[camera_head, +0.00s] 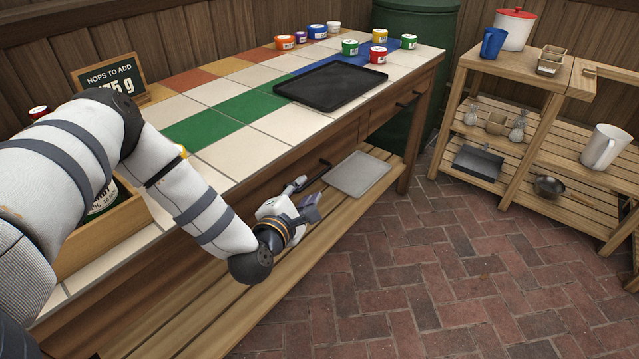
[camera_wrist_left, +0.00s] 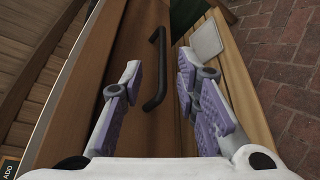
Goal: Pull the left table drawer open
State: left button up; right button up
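The left table drawer (camera_head: 343,142) is a wooden front under the tiled top and looks shut. Its dark bar handle (camera_head: 322,168) shows just beyond my left gripper (camera_head: 306,194). In the left wrist view the handle (camera_wrist_left: 157,65) stands upright in the picture, between the two purple-padded fingers of my left gripper (camera_wrist_left: 159,70). The fingers are spread apart and hold nothing. I cannot tell how far the fingertips are from the handle in depth. Part of the drawer front is hidden behind my left arm. My right gripper is not in view.
The right drawer handle (camera_head: 410,99) is farther along the table. A black tray (camera_head: 335,86) and several coloured jars stand on top. A slatted lower shelf (camera_head: 290,270) with a grey board (camera_head: 358,174) runs below the drawers. The brick floor (camera_head: 450,260) in front is clear.

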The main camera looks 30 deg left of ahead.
aim_at(316, 177)
pick_arm(q)
jog(key=b+x, duration=0.1)
jog(key=x, duration=0.1)
jog(key=b+x, duration=0.1)
jog(key=x, duration=0.2)
jog(key=b+x, duration=0.2)
jog(key=x, duration=0.1)
jog(key=shift+w+a+f, duration=0.1)
jog(key=shift+f, duration=0.35)
jog(key=shift+w+a+r, duration=0.1)
jog(key=shift+w+r, duration=0.1)
jog(key=shift+w, duration=0.25)
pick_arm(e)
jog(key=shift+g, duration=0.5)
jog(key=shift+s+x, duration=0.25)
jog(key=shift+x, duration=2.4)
pick_arm(q)
grip_shut()
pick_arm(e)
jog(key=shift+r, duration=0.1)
